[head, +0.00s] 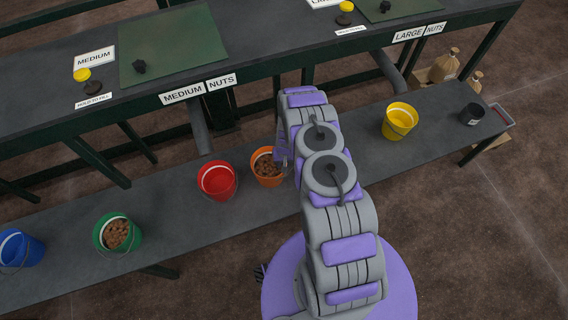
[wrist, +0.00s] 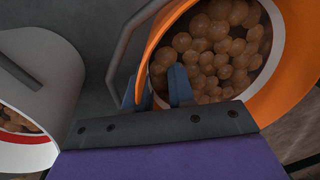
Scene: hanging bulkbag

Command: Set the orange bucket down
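The orange bucket (head: 267,177) is full of round brown nuts and appears upright at the level of the long grey bench, beside the red bucket. Whether its base bears on the bench is hidden. In the wrist view, the orange bucket (wrist: 290,62) fills the right side, with its nuts showing. My gripper (wrist: 158,84) is at its near left rim, one blue finger outside the wall and one inside. A small gap shows between the fingers; whether they press the rim is unclear. In the head view, my gripper (head: 283,155) is at the bucket's right side, partly behind my arm.
The red bucket (head: 217,182) is close on the left. Green (head: 117,235) and blue (head: 21,250) buckets stand further left, a yellow bucket (head: 399,121) and dark cup (head: 472,114) to the right. A higher table (head: 60,130) with signs runs behind. Bare bench (head: 165,200) lies between green and red.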

